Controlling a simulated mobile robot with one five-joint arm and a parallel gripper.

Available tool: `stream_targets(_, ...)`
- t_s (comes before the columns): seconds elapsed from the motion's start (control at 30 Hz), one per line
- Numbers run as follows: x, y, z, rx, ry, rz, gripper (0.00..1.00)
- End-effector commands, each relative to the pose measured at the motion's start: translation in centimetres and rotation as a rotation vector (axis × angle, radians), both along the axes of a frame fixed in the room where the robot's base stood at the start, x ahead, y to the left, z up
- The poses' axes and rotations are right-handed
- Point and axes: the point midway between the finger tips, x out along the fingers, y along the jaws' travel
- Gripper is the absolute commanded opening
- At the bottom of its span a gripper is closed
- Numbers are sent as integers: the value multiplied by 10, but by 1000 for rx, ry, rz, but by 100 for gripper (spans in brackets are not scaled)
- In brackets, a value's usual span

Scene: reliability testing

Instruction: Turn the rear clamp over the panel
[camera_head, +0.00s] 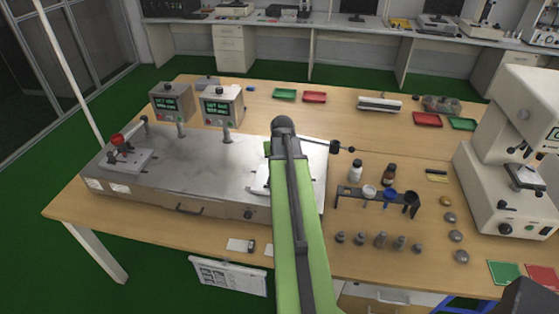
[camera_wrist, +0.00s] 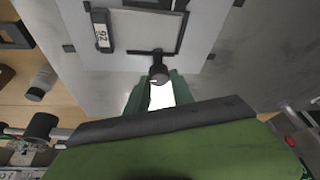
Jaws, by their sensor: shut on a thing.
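The pale panel (camera_wrist: 140,22) lies on the grey metal fixture top in the wrist view. A dark clamp (camera_wrist: 158,70) with a round knob stands at the panel's near edge, and its thin bar reaches along that edge. My gripper (camera_wrist: 158,88) has its green fingers shut on the clamp's knob. I cannot tell from this view whether this is the rear clamp. In the head view my green arm hides the gripper and most of the panel; only a pale strip of the panel (camera_head: 260,181) shows left of the arm.
A dark rod with a black block (camera_head: 336,147) sticks out right of my arm. A bottle rack (camera_head: 375,201) and a microscope (camera_head: 515,150) are on the right.

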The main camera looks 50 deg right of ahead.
Motion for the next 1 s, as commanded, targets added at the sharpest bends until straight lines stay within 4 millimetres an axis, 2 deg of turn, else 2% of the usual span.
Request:
stream_targets(0.33,0,1,-1,3,2,-135,0)
stream_targets(0.87,0,1,-1,4,2,-161,0)
stream_targets(0.9,0,1,-1,4,2,-161,30)
stream_targets(1.0,0,1,-1,4,2,-160,43)
